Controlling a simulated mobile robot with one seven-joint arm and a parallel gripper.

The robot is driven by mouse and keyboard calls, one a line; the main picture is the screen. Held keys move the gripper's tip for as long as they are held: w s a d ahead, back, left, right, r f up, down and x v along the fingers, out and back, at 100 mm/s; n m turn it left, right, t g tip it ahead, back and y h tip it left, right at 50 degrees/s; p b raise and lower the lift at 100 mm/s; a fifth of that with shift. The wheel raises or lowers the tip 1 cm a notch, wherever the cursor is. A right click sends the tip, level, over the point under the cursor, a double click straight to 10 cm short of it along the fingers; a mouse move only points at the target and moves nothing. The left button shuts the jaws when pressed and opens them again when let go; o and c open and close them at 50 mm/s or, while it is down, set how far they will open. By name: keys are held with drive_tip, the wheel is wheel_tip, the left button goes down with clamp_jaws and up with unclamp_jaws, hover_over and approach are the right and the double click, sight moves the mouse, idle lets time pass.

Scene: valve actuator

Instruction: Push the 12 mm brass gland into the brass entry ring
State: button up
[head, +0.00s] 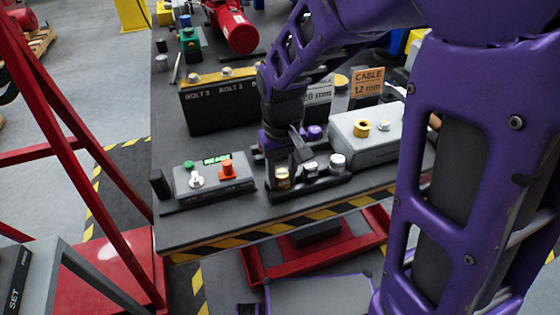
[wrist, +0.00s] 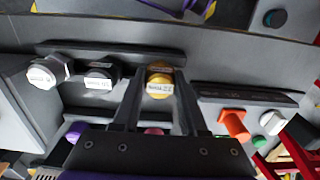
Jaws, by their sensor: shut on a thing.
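The brass gland (head: 283,178) is at the left end of a dark rack at the table's front. In the wrist view the brass gland (wrist: 159,82) lies between the two fingers of my gripper (wrist: 160,105), which is shut on it. I cannot tell whether it is lifted from its seat. In the head view my gripper (head: 284,165) points down over it. The brass entry ring (head: 361,128) is on top of a grey box (head: 350,150), behind and right of the rack, apart from the gland. The ring is not clearly seen in the wrist view.
A black gland (head: 310,169) and a silver gland (head: 338,162) stand beside the brass one. A silver ring (head: 384,125) is on the grey box. A control box (head: 214,180) with an orange knob (head: 227,169) stands left. Bolt bins (head: 220,110) are behind.

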clamp_jaws()
drive_tip(key=shift+r, duration=0.1)
